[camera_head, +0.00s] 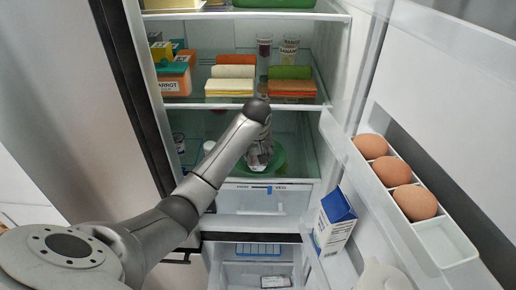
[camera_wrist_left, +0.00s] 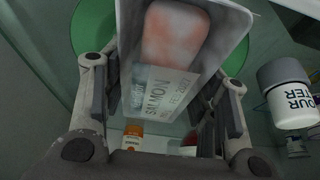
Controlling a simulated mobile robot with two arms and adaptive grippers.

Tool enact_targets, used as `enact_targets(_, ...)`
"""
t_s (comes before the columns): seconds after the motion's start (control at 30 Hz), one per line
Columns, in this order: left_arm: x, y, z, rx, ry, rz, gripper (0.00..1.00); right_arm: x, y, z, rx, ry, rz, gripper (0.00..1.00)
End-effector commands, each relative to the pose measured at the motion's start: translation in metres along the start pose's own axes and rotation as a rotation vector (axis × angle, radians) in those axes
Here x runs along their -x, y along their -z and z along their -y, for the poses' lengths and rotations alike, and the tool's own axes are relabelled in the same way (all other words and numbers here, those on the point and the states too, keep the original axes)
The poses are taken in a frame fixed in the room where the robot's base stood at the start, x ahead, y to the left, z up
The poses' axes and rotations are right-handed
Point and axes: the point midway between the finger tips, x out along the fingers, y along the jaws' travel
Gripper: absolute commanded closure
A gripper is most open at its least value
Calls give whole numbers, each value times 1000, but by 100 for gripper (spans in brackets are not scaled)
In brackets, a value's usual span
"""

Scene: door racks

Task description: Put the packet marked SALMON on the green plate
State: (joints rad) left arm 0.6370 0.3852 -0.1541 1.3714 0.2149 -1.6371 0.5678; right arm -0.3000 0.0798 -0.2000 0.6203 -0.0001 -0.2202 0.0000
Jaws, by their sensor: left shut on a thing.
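My left gripper (camera_head: 258,152) reaches into the open fridge, at the shelf above the drawer. In the left wrist view, my left gripper (camera_wrist_left: 163,85) is shut on the packet marked SALMON (camera_wrist_left: 165,90), a pale tray-like pack with pink contents and a printed label. The packet sits between both fingers. The green plate (camera_head: 277,163) is on that shelf, partly hidden by the gripper. In the left wrist view the green plate (camera_wrist_left: 92,27) shows behind the packet. I cannot tell whether the packet touches it. My right gripper is not in view.
A white jar with a dark lid (camera_wrist_left: 290,98) is to the right in the wrist view. The glass shelf above (camera_head: 240,104) carries coloured packs. The open door holds eggs (camera_head: 394,172) and a blue-topped carton (camera_head: 334,222). A drawer (camera_head: 262,197) is below.

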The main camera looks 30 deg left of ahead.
Motion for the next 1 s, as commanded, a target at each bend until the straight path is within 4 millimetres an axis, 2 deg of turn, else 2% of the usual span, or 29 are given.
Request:
enact_targets(0.53, -10, -4, 0, 0, -1, -1, 67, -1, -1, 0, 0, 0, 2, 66)
enact_targets(0.57, -10, -5, 0, -1, 0, 1, 44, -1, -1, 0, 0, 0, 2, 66)
enact_targets(0.7, -10, -4, 0, 0, 0, 0, 26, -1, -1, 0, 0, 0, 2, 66)
enact_targets(1.0, -10, -4, 0, 0, 0, 0, 25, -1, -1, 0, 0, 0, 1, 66)
